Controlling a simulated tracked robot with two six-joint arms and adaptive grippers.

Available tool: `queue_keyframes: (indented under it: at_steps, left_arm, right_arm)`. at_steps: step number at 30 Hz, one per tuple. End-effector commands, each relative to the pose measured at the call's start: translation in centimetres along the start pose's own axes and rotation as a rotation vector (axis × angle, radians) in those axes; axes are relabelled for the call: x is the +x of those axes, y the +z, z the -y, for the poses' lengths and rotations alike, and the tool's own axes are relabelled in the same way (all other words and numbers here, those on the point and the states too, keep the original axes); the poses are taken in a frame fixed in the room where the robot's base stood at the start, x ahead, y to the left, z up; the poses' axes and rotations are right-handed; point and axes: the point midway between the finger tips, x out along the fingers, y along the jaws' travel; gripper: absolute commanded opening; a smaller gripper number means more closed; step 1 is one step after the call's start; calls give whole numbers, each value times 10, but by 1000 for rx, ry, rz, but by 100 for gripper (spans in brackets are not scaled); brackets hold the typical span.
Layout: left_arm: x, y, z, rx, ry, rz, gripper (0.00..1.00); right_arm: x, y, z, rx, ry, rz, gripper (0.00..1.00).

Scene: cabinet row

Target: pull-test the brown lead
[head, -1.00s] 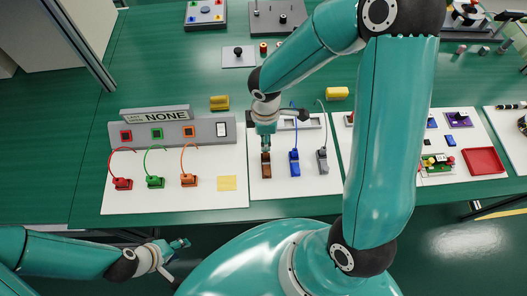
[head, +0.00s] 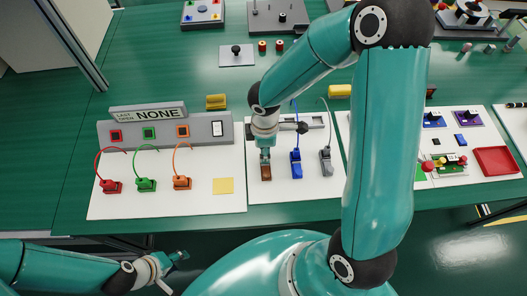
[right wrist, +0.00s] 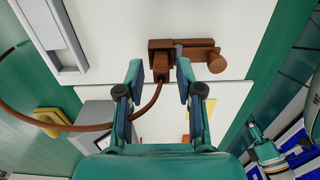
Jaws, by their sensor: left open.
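The brown lead (right wrist: 152,103) shows in the right wrist view. Its cable curves from the left edge up to a brown plug (right wrist: 161,70) at a brown block (right wrist: 198,54) with a round knob on its right. In the head view the brown block (head: 266,173) stands on the white middle board, left of the blue one. My right gripper (right wrist: 160,78) is open, pointing at the plug, with a finger on each side and gaps between. It also shows in the head view (head: 265,158), just above the block. My left gripper (head: 178,259) is open and empty, low at the left, off the table.
A blue lead (head: 296,160) and a grey lead (head: 325,160) stand right of the brown block. Red (head: 111,187), green (head: 146,185) and orange (head: 182,183) leads stand on the left board. The panel sign (head: 148,114) reads "LAST OPEN NONE". A red tray (head: 496,160) lies right.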

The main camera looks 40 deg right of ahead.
Motion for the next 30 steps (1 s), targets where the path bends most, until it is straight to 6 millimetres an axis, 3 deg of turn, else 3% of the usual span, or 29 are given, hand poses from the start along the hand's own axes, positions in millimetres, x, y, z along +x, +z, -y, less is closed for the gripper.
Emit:
queue_keyframes:
  at_steps: [12,30]
  left_arm:
    - [0,0,0,0,0,0,45]
    - [0,0,0,0,0,0,45]
  right_arm:
    - [0,1,0,1,0,0,0]
    - [0,1,0,2,0,0,0]
